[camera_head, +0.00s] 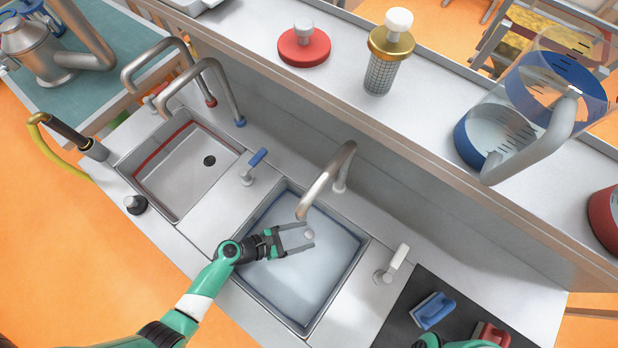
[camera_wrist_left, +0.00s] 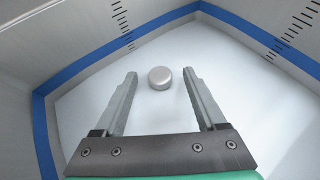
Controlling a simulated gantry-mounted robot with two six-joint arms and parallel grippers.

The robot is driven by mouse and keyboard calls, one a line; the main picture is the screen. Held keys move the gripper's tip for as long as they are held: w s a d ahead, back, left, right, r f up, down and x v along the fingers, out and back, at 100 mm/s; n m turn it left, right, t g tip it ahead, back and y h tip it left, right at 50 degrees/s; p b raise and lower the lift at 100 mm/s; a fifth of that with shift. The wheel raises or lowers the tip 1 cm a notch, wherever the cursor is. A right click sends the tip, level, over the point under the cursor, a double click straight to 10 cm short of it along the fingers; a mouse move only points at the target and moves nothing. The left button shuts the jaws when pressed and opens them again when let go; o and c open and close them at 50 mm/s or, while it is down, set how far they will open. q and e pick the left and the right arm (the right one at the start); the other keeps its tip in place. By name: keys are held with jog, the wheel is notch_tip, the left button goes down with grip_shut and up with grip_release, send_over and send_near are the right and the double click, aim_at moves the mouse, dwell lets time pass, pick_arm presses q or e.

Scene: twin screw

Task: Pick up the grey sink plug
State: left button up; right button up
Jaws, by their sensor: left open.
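The grey sink plug (camera_head: 309,234) shows as a small round grey knob in the right-hand sink (camera_head: 335,285), which looks filled with pale water. In the left wrist view the plug (camera_wrist_left: 160,78) is a short grey cylinder against the pale basin. My left gripper (camera_head: 308,235) reaches over this sink from its front left side. Its jaws are open and empty. In the wrist view the plug lies between the fingertips, near their ends, with a gap on both sides. Its height below the fingers is hard to tell. My right gripper is not in view.
A steel faucet (camera_head: 327,182) arches over the sink just behind the gripper. A blue-handled tap (camera_head: 254,165) and a white-handled tap (camera_head: 393,263) flank the basin. A dark stopper (camera_head: 135,204) stands by the left sink (camera_head: 185,170). Blue (camera_head: 432,310) and red brushes lie at the lower right.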

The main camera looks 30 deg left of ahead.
aim_at(309, 234)
pick_arm(q)
jog(key=x, duration=0.2)
jog(key=shift+w+d+f, duration=0.1)
jog(key=shift+w+d, duration=0.05)
jog(key=shift+w, duration=0.1)
grip_shut()
dwell(0.3)
notch_tip(309, 234, up, 18)
jog(key=p, duration=1)
